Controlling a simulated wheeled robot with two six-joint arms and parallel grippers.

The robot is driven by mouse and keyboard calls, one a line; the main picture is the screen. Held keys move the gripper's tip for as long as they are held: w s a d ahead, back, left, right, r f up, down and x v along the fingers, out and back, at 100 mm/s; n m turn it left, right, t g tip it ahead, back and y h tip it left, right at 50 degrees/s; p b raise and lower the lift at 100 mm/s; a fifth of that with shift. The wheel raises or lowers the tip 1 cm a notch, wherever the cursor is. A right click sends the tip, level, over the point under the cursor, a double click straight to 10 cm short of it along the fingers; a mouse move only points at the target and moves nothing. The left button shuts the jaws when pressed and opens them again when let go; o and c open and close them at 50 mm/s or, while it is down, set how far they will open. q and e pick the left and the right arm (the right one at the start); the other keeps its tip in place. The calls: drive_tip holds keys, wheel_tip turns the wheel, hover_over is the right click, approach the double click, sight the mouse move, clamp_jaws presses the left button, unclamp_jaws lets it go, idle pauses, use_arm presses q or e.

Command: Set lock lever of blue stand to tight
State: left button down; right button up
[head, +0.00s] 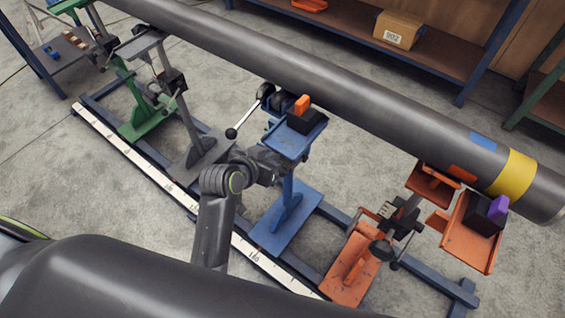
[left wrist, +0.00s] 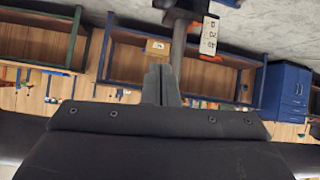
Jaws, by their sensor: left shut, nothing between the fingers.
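The blue stand (head: 290,215) stands in the middle of the head view, with its blue tray (head: 287,140) under the long dark pipe (head: 330,85). A silver rod with a black ball end (head: 231,133) reaches out to the left of its top. My left gripper (head: 275,163) is at the stand's column, just below the tray; its fingertips are partly hidden there. In the left wrist view my fingers (left wrist: 161,84) are shut and empty. They point toward a silver post (left wrist: 180,45) with a dark clamp and a white label plate (left wrist: 209,35). I cannot tell the lock lever's setting.
An orange stand (head: 350,265) is to the right, a grey stand (head: 195,150) and a green stand (head: 140,115) to the left. A white scale strip (head: 150,170) runs along the floor rail. A shelf with a cardboard box (head: 397,30) stands behind the pipe.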

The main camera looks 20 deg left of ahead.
use_arm(q)
drive_tip(key=shift+w, duration=0.1)
hover_over(293, 165)
drive_tip(key=s+a, duration=0.1)
drive_tip(key=a, duration=0.1)
wheel_tip(293, 165, down, 6)
drive_tip(key=shift+s+a+f, duration=0.1)
drive_tip(key=shift+s+f, duration=0.45)
drive_tip(key=shift+s, duration=0.2)
drive_tip(key=shift+s+f, duration=0.5)
drive_tip(key=shift+s, duration=0.2)
drive_tip(key=shift+b, duration=0.3)
